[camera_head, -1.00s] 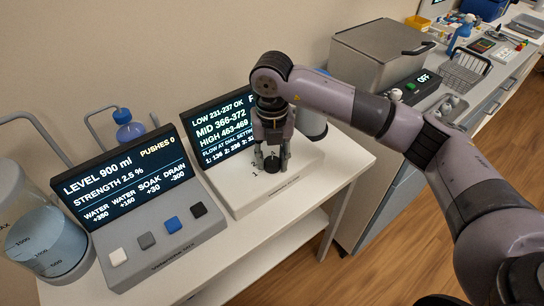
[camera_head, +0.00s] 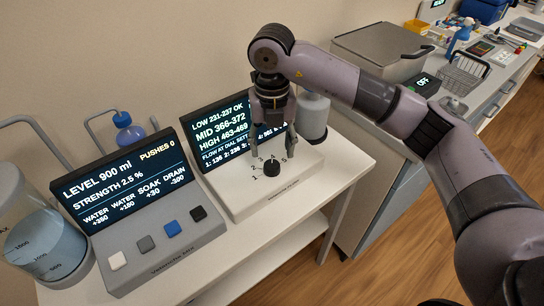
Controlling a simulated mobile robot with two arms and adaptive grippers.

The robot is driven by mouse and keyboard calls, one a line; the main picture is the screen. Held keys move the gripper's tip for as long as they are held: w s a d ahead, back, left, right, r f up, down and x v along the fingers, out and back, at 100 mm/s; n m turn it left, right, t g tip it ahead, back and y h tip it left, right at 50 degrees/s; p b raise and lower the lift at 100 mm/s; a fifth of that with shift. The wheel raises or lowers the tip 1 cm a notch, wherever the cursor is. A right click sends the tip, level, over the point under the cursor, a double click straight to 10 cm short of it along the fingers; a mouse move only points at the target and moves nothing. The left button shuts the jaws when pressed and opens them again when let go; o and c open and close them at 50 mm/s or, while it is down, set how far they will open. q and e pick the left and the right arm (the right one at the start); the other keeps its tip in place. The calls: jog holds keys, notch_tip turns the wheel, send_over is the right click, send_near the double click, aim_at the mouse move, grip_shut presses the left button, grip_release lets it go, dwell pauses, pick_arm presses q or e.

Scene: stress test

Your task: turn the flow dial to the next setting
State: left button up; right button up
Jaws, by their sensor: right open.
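The flow dial (camera_head: 271,168) is a small black knob on the white top of a console (camera_head: 240,204), with number marks around its far side. Which mark it points at is too small to tell. The console's screen (camera_head: 213,133) reads LOW 231-237 OK, MID 366-372, HIGH 463-469, with a line of flow at dial settings, partly hidden by my gripper. My right gripper (camera_head: 272,150) is above and behind the dial, fingers apart and pointing down, with nothing between them. It appears clear of the dial. My left gripper is not in view.
Left of it stands a console (camera_head: 160,255) with several square buttons and a screen (camera_head: 120,185) reading LEVEL 900 ml. A beaker of blue liquid (camera_head: 50,250) is at far left. A grey-white cylinder (camera_head: 313,115) stands behind the gripper. A metal box (camera_head: 375,55) is to the right.

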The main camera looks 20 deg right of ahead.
aim_at(272, 165)
notch_tip(272, 165, up, 6)
jog(key=shift+r, duration=0.25)
dwell(0.5)
